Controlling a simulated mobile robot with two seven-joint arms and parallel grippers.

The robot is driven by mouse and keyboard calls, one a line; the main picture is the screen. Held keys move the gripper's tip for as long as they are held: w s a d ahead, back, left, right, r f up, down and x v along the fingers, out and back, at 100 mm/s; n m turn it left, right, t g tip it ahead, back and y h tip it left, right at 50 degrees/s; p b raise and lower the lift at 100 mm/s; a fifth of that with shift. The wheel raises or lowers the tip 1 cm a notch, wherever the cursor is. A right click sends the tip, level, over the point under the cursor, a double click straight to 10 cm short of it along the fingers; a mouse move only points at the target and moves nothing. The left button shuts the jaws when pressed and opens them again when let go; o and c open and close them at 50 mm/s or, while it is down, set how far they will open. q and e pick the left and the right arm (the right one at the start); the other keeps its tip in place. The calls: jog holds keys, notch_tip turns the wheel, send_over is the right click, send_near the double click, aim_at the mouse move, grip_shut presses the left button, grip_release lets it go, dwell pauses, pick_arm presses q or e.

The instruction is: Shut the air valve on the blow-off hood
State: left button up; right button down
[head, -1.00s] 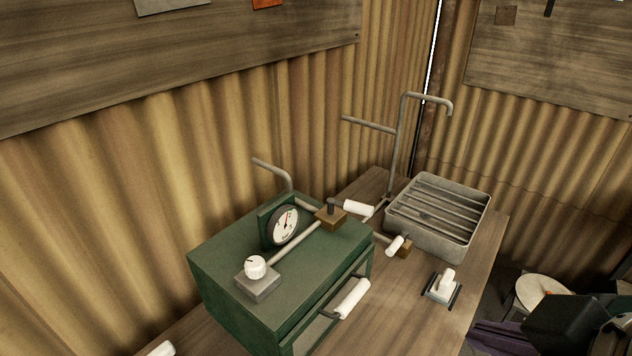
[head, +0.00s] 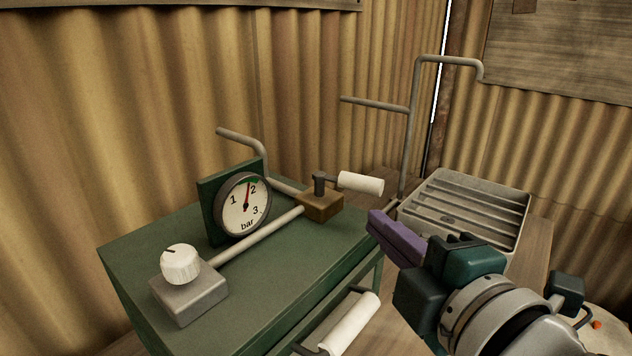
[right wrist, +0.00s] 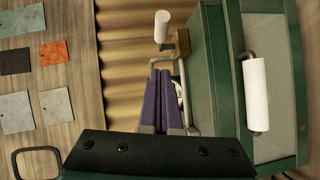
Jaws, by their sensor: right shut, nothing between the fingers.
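On top of the green cabinet (head: 290,268) a brass valve body (head: 320,206) sits on a grey pipe, with a white-gripped lever (head: 360,183) pointing right. In the right wrist view the white lever grip (right wrist: 162,27) shows ahead of my fingertips, apart from them. My right gripper (head: 374,220) has its purple fingers shut and empty, just right of the cabinet top and below the lever; it also shows in the right wrist view (right wrist: 159,74). A second brass valve, seen earlier on the cabinet's right side, is hidden behind my gripper. My left gripper is out of view.
A gauge (head: 243,205) reads just under 2 bar. A white knob (head: 180,264) stands at the cabinet's near left. A white-gripped handle (head: 349,325) is on its front. A slatted metal box (head: 468,207) and a bent pipe (head: 413,110) stand behind my gripper.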

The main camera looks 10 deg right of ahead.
send_near(356, 185)
jog(key=w+a, duration=0.2)
jog(key=a, duration=0.1)
jog(key=w, duration=0.1)
jog(key=w+d, duration=0.1)
jog(key=w, duration=0.1)
jog(key=shift+d+f, duration=0.25)
jog(key=shift+f, duration=0.05)
jog(key=shift+w+d+f, duration=0.1)
jog(key=shift+w+d, duration=0.25)
jog(key=shift+w, duration=0.1)
jog(key=shift+d, duration=0.1)
